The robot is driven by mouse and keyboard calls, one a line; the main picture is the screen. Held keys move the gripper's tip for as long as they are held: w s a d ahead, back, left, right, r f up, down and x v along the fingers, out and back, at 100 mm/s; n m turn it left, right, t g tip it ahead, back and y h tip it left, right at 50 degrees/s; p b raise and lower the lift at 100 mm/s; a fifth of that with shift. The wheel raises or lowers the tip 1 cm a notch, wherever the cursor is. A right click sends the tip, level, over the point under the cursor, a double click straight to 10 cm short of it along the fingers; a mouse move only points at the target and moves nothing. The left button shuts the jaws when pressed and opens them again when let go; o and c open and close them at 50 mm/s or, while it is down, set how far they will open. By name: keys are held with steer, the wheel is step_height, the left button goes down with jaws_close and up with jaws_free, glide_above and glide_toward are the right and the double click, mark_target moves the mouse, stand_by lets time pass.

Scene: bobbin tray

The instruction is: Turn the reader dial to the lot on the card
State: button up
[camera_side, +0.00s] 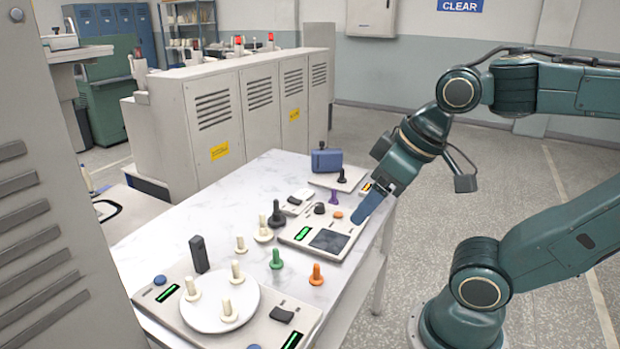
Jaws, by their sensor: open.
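The reader appears to be the pale panel (296,240) at mid-table, with a green display (303,233), a dark square pad (329,240) and an orange button (337,214). A small black knob (319,208) at its back edge looks like the dial; its pointing and the display text are too small to read. My gripper (361,216) is open, tilted downward at the reader's right edge, apart from the knob. The gap between its fingers is hidden from this side. A small yellow, black and white item (366,187) behind my gripper may be the card; its writing is unreadable.
A device with a round white plate (205,318) and cream bobbins fills the front left. Loose cream, black (276,214), green (276,259), orange (316,275) and purple (334,196) bobbins stand around the reader. A blue box (326,160) stands behind. The left-rear tabletop is clear.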

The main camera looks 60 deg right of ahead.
steer(key=shift+w+d+r, duration=0.1)
steer(key=shift+w+r, duration=0.05)
steer(key=shift+w, duration=0.1)
steer(key=c, duration=0.3)
steer(key=w+d+r+n+g, duration=0.1)
steer(key=w+d+r, duration=0.1)
steer(key=w, duration=0.3)
steer(key=w+d+r+n, duration=0.1)
steer(key=w+d, duration=0.2)
steer(key=w, duration=0.2)
steer(key=shift+c, duration=0.2)
steer(key=n+g, duration=0.5)
glide_above(320, 204)
step_height(320, 204, down, 18)
steer(key=shift+f, duration=0.15)
steer(key=shift+f, duration=0.15)
step_height(320, 204, down, 13)
steer(key=shift+f, duration=0.2)
